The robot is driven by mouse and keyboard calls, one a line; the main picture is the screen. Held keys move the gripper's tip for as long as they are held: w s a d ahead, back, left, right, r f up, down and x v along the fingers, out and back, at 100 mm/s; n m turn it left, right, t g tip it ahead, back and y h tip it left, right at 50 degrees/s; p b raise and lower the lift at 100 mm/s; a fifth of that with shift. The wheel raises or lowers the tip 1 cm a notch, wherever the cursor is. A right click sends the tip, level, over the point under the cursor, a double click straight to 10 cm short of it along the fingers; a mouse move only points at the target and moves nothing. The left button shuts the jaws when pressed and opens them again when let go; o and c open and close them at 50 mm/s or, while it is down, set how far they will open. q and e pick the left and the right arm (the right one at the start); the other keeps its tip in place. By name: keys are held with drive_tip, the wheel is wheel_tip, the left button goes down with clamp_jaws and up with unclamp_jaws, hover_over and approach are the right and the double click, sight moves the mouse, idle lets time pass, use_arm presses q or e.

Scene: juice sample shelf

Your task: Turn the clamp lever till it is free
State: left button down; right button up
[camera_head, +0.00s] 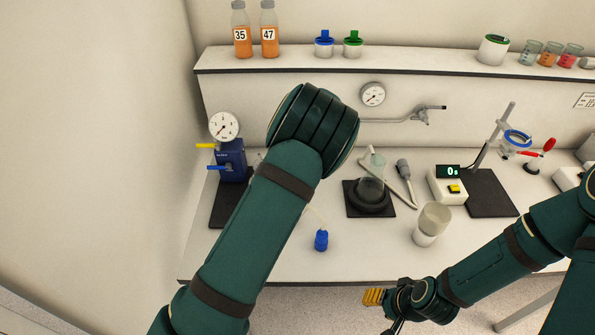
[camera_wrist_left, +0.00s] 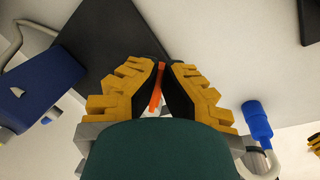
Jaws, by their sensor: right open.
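A stand at the right holds a blue ring clamp (camera_head: 517,138) with a red lever (camera_head: 531,153) and another red knob (camera_head: 549,144) beside it. In the left wrist view, an orange-red strip (camera_wrist_left: 157,86) shows between the fingers of my left gripper (camera_wrist_left: 166,72). Whether they touch it, or how far they are closed, I cannot tell. My left arm hides that gripper in the head view. My right gripper (camera_head: 373,297) is open and empty in front of the table edge, far from the stand.
A blue device with a gauge (camera_head: 230,160) stands at the left; it also shows in the left wrist view (camera_wrist_left: 35,90). A blue-capped tube end (camera_wrist_left: 257,120) lies right of the left fingers. A flask (camera_head: 371,182), beaker (camera_head: 432,225) and timer box (camera_head: 447,186) occupy the middle.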

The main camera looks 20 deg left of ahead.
use_arm(q)
drive_tip(key=c, duration=1)
unclamp_jaws()
drive_tip(key=shift+a+f, duration=0.1)
drive_tip(key=shift+f, duration=0.15)
drive_tip(key=shift+r, duration=0.1)
drive_tip(key=shift+r, duration=0.1)
drive_tip(key=shift+r, duration=0.25)
wheel_tip(320, 180, up, 11)
drive_tip(key=s+d, duration=0.1)
drive_tip(key=d, duration=0.1)
drive_tip(key=shift+s, duration=0.15)
